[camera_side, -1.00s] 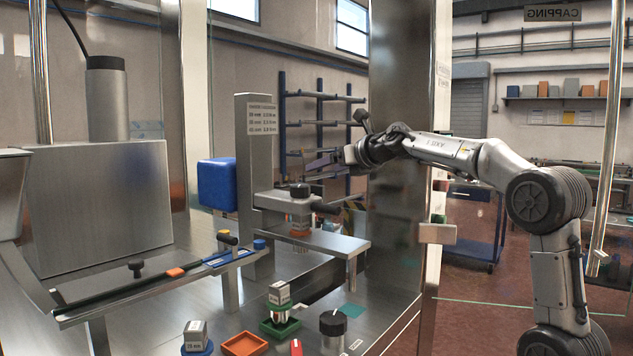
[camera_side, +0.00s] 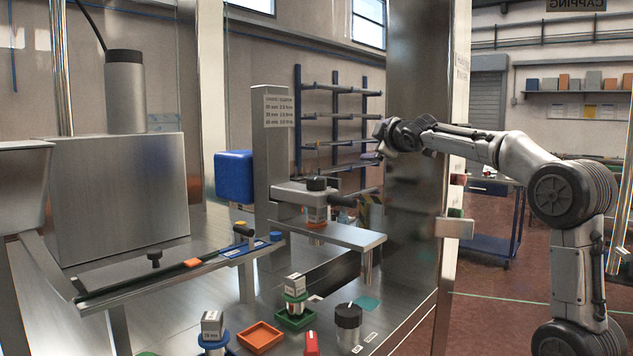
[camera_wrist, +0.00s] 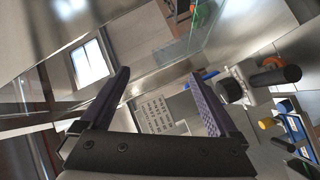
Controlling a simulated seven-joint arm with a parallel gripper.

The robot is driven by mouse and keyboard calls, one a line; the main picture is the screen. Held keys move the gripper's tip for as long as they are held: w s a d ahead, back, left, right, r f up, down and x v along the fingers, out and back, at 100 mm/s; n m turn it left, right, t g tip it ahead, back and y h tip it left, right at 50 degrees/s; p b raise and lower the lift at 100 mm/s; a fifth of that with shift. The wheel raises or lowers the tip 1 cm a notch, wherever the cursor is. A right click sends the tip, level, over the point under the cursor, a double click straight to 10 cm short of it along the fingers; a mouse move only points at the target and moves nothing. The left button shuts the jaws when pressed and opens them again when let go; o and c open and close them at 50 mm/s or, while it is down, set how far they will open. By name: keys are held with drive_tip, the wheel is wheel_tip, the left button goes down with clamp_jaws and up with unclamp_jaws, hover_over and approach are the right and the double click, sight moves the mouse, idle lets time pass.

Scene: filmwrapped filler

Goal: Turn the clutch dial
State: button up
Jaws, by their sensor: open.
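My gripper (camera_side: 381,140) is raised at the right, in front of the steel pillar and apart from the capping head. In the wrist view my gripper (camera_wrist: 165,78) has its two purple ribbed fingers wide apart with nothing between them. A black knob (camera_side: 317,184) sits on top of the steel capping head (camera_side: 305,195); the knob also shows in the wrist view (camera_wrist: 230,90), right of the fingers. A second black knob (camera_side: 348,316) with a pale pointer mark stands on the bench front. I cannot tell which knob is the clutch dial.
A black handle (camera_side: 343,200) sticks out from the head. A column with a printed chart (camera_side: 279,110) stands behind it. A rail (camera_side: 180,268), an orange tray (camera_side: 260,337), a green tray (camera_side: 296,319) and a red switch (camera_side: 311,343) lie around. A glass panel (camera_wrist: 195,45) shows in the wrist view.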

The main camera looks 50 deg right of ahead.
drive_tip(key=a+f+m+y, duration=0.3)
drive_tip(key=f+m, duration=0.2)
drive_tip(key=m+y, duration=0.3)
approach(321, 178)
drive_tip(key=x, duration=1.2)
drive_tip(key=shift+c, duration=0.2)
drive_tip(key=c, duration=1.3)
drive_tip(key=shift+f, duration=0.1)
drive_tip(key=shift+c, duration=0.2)
